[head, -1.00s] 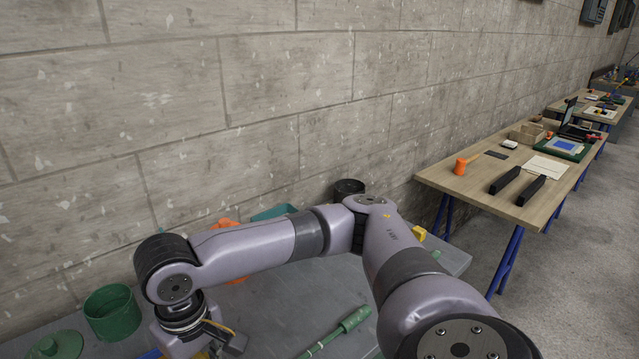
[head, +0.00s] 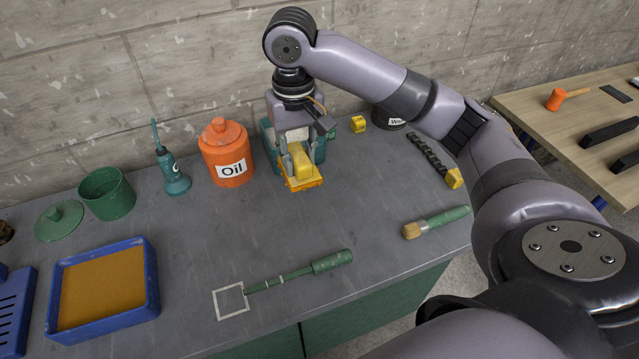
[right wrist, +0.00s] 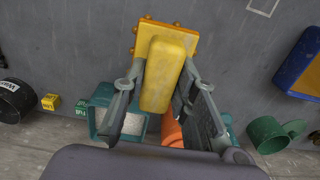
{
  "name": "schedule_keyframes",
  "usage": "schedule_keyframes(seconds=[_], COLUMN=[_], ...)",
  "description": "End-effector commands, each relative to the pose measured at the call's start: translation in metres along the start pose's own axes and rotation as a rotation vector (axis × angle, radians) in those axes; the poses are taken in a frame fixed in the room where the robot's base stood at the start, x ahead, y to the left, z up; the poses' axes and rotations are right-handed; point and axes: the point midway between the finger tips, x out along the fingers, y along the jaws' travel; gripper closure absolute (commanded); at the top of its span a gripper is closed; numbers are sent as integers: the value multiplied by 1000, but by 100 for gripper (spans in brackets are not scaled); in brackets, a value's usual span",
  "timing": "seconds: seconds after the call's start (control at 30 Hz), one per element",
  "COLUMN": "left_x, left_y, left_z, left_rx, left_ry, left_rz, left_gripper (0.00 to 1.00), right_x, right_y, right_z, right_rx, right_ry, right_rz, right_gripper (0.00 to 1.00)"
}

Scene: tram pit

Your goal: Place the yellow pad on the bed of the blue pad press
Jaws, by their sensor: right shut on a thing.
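My right gripper (head: 300,168) is shut on the yellow pad (head: 302,160), a block with a wider orange-yellow plate at its end. In the right wrist view the pad (right wrist: 165,70) sits between the two fingers of the right gripper (right wrist: 160,88). The pad appears to be held above the grey bench, near the orange oil can. A blue frame with a flat ochre floor (head: 150,290) lies at the left of the bench. A slotted blue part (head: 15,310) is cut off by the left edge. I cannot tell which is the press. My left gripper is not in view.
The orange oil can (head: 228,155), a teal oiler (head: 172,172) and a green pot (head: 107,193) stand along the back. A teal bin (right wrist: 103,112) is behind my gripper.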

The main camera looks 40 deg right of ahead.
Motion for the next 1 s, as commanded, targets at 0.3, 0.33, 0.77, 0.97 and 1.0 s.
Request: schedule_keyframes(seconds=[0.3,0.33,0.77,0.97,1.0], left_x=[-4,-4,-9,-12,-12], left_y=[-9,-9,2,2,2], left_z=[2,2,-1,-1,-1], left_rx=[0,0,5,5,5], left_ry=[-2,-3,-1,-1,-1], left_rz=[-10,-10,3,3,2], left_gripper=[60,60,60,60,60], right_x=[87,94,153,178,180], right_y=[1,1,1,0,0], right_z=[2,2,2,1,1], right_rx=[0,1,-1,-1,-1], right_ry=[-6,-6,-3,-1,0], right_rz=[4,4,3,1,0], right_gripper=[100,100,100,100,100])
